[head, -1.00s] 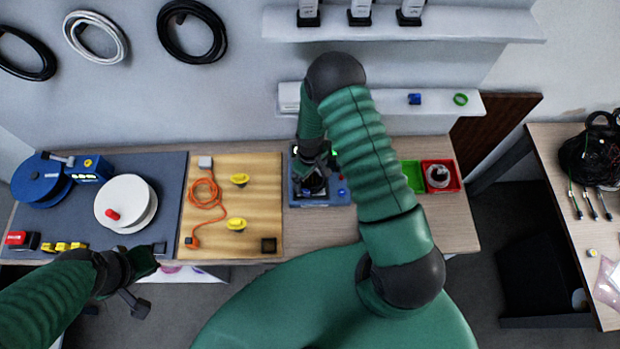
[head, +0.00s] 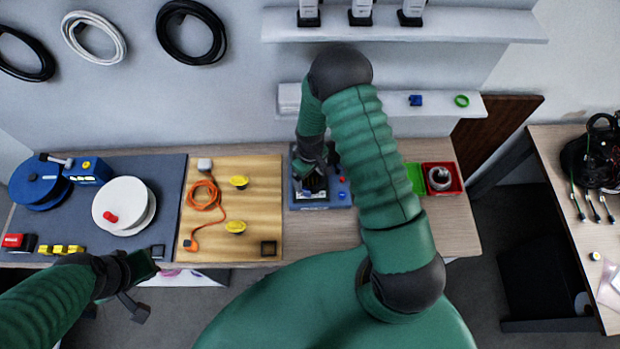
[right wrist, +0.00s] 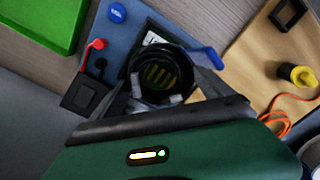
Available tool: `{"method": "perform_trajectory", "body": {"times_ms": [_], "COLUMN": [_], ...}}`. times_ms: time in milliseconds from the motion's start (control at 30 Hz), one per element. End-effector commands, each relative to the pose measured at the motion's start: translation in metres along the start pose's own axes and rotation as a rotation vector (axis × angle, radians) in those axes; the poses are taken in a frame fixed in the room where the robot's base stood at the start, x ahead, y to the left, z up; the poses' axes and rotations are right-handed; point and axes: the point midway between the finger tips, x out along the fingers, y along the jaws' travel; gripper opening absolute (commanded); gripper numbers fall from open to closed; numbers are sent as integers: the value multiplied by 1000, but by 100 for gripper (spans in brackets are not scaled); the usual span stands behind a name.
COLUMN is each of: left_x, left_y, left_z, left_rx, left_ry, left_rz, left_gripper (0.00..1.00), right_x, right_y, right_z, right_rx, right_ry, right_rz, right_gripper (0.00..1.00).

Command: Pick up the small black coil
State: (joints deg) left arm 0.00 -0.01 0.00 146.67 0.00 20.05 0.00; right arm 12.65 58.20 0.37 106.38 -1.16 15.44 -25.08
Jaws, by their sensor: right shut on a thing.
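The small black coil (right wrist: 152,72) is a dark ring with gold strips inside, seen close up in the right wrist view. My right gripper (right wrist: 152,96) is shut on it, with fingertips at its near rim. In the head view the right gripper (head: 313,180) points down over the blue device (head: 340,199) and mostly hides the coil. I cannot tell whether the coil still touches the device. My left gripper (head: 136,284) is at the lower left, off the table's front edge, and its jaw opening is unclear.
A wooden board (head: 260,215) with an orange cable (head: 205,197) lies left of the device. A green bin (head: 414,178) and a red bin (head: 455,186) stand to the right. A shelf (head: 445,104) is behind. Bare table lies between device and front edge.

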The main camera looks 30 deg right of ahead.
Motion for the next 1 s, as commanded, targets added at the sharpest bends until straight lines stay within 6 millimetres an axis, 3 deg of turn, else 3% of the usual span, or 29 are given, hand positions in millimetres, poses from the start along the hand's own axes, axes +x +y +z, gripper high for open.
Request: {"method": "perform_trajectory", "body": {"times_ms": [100, 500, 700, 1000], "left_x": [14, 47, 56, 60], "left_y": [0, 0, 0, 0], "left_z": [3, 11, 13, 14], "left_rx": [0, 0, 0, 0], "left_ry": [0, 0, 0, 0], "left_rz": [0, 0, 0, 0], "left_gripper": [0, 0, 0, 0], "right_x": [-11, -19, -24, -26], "right_y": [-4, -85, -115, -121], "right_z": [2, 67, 90, 98], "right_rx": [-2, -6, -4, 10], "right_ry": [2, 0, 2, 2], "right_rz": [1, 0, 0, 0], "right_gripper": [33, 33, 33, 33]}}
